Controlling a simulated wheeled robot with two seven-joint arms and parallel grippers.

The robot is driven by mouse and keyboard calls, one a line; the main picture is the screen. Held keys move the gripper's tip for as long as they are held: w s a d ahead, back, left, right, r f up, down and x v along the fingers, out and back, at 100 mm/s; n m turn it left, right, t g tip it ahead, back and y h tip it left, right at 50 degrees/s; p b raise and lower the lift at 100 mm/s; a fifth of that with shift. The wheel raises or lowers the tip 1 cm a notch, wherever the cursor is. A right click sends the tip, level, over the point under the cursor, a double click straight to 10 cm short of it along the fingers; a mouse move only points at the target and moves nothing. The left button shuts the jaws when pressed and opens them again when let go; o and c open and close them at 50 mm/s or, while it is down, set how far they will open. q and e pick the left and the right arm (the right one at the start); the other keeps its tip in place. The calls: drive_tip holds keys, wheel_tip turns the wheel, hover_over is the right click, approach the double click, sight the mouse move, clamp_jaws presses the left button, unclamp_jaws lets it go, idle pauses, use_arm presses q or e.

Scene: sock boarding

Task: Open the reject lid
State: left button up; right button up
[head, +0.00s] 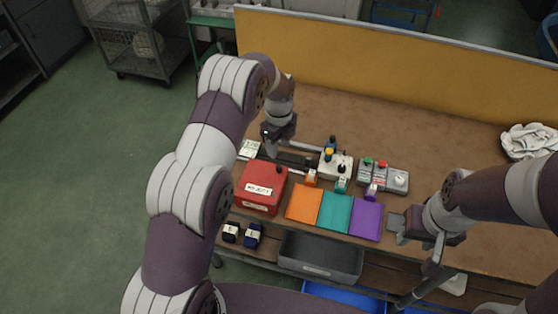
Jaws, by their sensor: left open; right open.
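The red reject box (259,198) stands on the bench with a white label on its front. Its red lid (265,175) is down on top and has a small dark knob (279,169). My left gripper (271,150) is open and points down just behind the box, above and apart from the lid. My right gripper (418,254) is open and empty near the front edge of the bench at the right, far from the box.
Orange (304,203), teal (335,212) and purple (367,218) panels lie right of the box. Behind them are a white control block (336,165) and a grey button box (383,177). A grey tray (320,256) and dark rolled items (253,235) are in front. White cloth (530,141) lies far right.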

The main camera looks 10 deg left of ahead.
sight(279, 167)
use_arm(q)
drive_tip(key=f+p, duration=0.2)
drive_tip(key=f, duration=0.7)
drive_tip(key=shift+w, duration=0.2)
drive_tip(key=shift+f, duration=0.3)
drive_tip(key=shift+w+f, duration=0.1)
drive_tip(key=shift+f, duration=0.15)
clamp_jaws()
